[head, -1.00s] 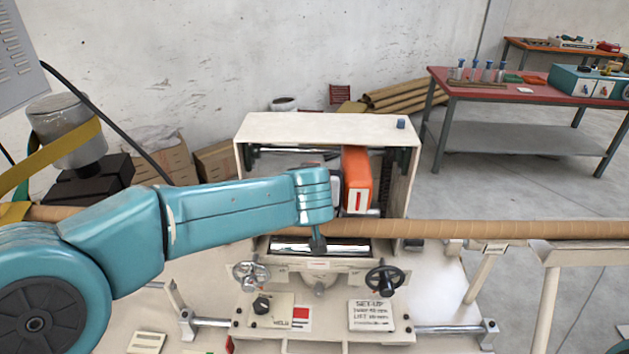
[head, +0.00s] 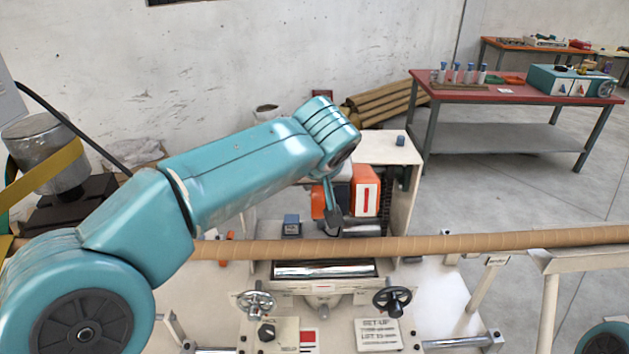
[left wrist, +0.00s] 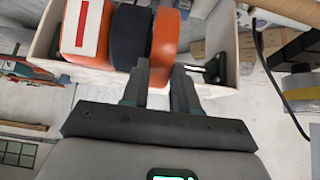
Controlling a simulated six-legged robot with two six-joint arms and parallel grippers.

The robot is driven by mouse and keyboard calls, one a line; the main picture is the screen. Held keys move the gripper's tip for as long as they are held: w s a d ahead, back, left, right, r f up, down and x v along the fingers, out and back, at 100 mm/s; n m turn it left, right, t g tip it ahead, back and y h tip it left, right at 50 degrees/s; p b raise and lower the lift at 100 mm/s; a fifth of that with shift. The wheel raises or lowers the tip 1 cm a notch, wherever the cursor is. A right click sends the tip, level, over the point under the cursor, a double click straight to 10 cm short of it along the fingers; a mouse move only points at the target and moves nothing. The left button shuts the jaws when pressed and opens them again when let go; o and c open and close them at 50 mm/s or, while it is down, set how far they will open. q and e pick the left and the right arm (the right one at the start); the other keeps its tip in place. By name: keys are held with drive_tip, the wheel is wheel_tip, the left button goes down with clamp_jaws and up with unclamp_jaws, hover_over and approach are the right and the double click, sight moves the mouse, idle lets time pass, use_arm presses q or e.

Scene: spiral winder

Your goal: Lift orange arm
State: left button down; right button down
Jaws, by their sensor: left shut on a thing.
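The orange arm (head: 366,187) sits at the front of the white machine housing, its end plate marked with a red bar on white. In the left wrist view the orange arm (left wrist: 79,30) shows beside a dark band and a rounded orange part (left wrist: 164,45). My left gripper (head: 333,215) is at the left side of the orange arm, its fingers pointing down. In the left wrist view my left gripper (left wrist: 160,85) is shut on the rounded orange part, one finger on each side. My forearm hides the housing's left side. My right gripper is out of view.
A long brown tube (head: 480,241) runs across the machine just below the orange arm. Below it are a bright roller (head: 325,270) and two handwheels (head: 392,299). A red-topped bench (head: 515,92) stands at the back right, with open floor before it.

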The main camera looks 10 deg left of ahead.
use_arm(q)
drive_tip(key=shift+a+r, duration=0.1)
drive_tip(key=shift+r, duration=0.05)
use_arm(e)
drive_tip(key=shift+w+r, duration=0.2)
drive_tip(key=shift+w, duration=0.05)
use_arm(q)
drive_tip(key=shift+w+r, duration=0.15)
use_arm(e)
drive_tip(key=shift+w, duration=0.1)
use_arm(q)
drive_tip(key=c, duration=0.9)
unclamp_jaws()
drive_tip(key=shift+o, duration=0.2)
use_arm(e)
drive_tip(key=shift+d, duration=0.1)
